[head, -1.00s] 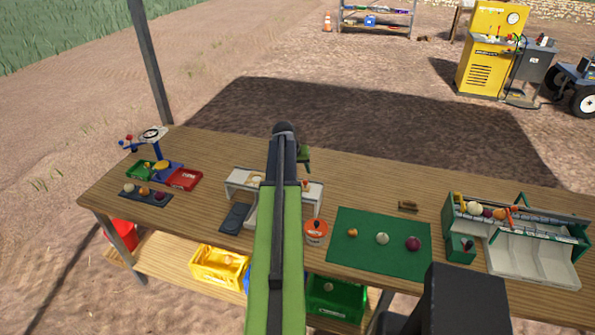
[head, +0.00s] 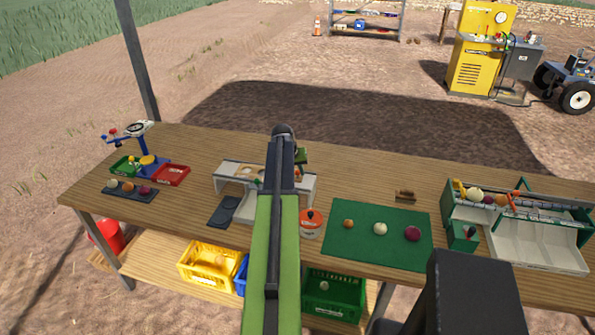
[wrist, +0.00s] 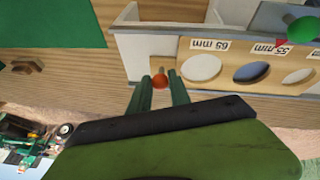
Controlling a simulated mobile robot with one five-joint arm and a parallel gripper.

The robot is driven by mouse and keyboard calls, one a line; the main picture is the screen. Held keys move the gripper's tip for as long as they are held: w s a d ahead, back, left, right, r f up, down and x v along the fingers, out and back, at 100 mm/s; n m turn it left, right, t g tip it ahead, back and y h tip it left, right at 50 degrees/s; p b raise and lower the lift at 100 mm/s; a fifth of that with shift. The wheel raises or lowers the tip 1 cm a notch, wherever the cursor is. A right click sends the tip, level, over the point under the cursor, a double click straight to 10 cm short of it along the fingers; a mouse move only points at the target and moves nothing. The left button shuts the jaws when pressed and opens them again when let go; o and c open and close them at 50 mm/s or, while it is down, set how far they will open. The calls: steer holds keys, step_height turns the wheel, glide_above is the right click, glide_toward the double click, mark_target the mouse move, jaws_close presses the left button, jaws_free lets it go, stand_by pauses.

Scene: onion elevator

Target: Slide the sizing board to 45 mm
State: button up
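The sizing board (wrist: 208,58) is a pale wooden strip with round holes, labelled 65 mm and 55 mm; further holes run out of frame. A small red pointer (wrist: 281,42) sits by the 55 mm label. A red-orange knob (wrist: 160,81) stands at the board's 65 mm end. My gripper (wrist: 159,84) has its two green fingers apart, one on each side of the knob; I cannot tell if they touch it. In the head view my arm hides most of the board (head: 240,168) and its white stand (head: 306,182).
A green mat (head: 345,250) with several onions lies to the right, beside an orange-and-white tub (head: 311,224). A white multi-bay tray (head: 545,245) stands at far right; a blue scale (head: 150,165) at left.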

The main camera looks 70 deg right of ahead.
jaws_close()
steer(key=s, duration=0.8)
steer(key=shift+d, duration=0.2)
stand_by(0.3)
steer(key=shift+s, duration=0.1)
steer(key=o, duration=0.6)
jaws_free()
steer(key=shift+o, duration=0.4)
